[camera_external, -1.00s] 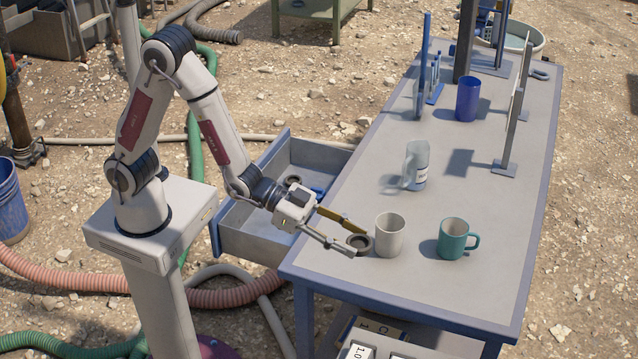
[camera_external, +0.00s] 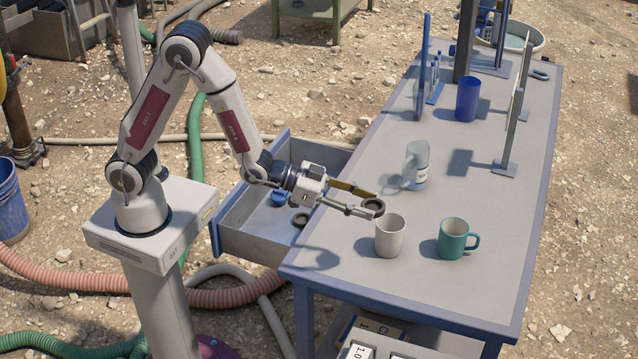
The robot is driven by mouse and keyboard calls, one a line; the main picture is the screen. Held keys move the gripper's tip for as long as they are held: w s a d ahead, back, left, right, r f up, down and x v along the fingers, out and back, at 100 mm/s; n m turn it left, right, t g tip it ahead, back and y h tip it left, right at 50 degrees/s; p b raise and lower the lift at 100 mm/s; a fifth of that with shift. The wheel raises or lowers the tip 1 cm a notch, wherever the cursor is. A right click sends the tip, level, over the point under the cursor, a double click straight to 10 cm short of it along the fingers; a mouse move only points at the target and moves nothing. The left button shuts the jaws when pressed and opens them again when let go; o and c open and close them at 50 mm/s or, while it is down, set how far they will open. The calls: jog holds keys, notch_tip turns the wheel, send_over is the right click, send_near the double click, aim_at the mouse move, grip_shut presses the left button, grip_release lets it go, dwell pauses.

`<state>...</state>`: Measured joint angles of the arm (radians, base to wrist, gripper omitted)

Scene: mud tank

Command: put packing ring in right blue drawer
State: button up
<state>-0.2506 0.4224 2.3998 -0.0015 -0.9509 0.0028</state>
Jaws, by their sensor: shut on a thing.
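A dark packing ring (camera_external: 374,206) is held at the tips of my gripper (camera_external: 366,202), raised above the table near the rim of the white mug. The fingers are shut on it. The open blue-fronted drawer (camera_external: 240,238) sticks out from the table's left side, under my wrist. A dark ring (camera_external: 300,219) and a blue item (camera_external: 279,198) lie inside the drawer. My wrist hides part of its inside.
A white mug (camera_external: 389,238) stands close to the held ring, with a teal mug (camera_external: 453,240) to its right. A clear jar (camera_external: 416,165), a blue cup (camera_external: 467,99) and upright racks (camera_external: 507,120) stand farther back on the table (camera_external: 400,290). The table's front is clear.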

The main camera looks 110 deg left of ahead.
jog(key=s+a+f+n+g+y, duration=0.1)
jog(key=s+a+f+n+y, duration=0.15)
jog(key=s+a, duration=0.75)
jog(key=s+a+f+n+g+y, duration=0.1)
jog(key=s+a+f, duration=0.3)
jog(key=s+a, duration=0.65)
jog(key=s+a+f+n+g+y, duration=0.1)
jog(key=s+a+f+n+y, duration=0.15)
jog(key=s+a, duration=0.75)
jog(key=s+a+f, duration=0.4)
jog(key=s+a, duration=0.3)
jog(key=s+d+f+m+h, duration=0.1)
jog(key=s+d, duration=0.1)
jog(key=s, duration=0.1)
jog(key=s+d+m+t+h, duration=0.1)
jog(key=s+d, duration=0.1)
jog(key=s, duration=0.2)
jog(key=s+d+f+m, duration=0.1)
jog(key=s+d, duration=0.1)
jog(key=s, duration=0.1)
jog(key=shift+s+d+f+t+h, duration=0.25)
jog(key=shift+f+t+h, duration=0.05)
jog(key=shift+h, duration=0.1)
jog(key=w+d+r+m+t+h, duration=0.1)
jog(key=d+m+h, duration=0.3)
jog(key=d, duration=0.5)
jog(key=shift+w+r+m+t+h, duration=0.4)
jog(key=shift+w+r+h, duration=0.05)
jog(key=shift+w+h, duration=0.4)
jog(key=shift+y, duration=0.25)
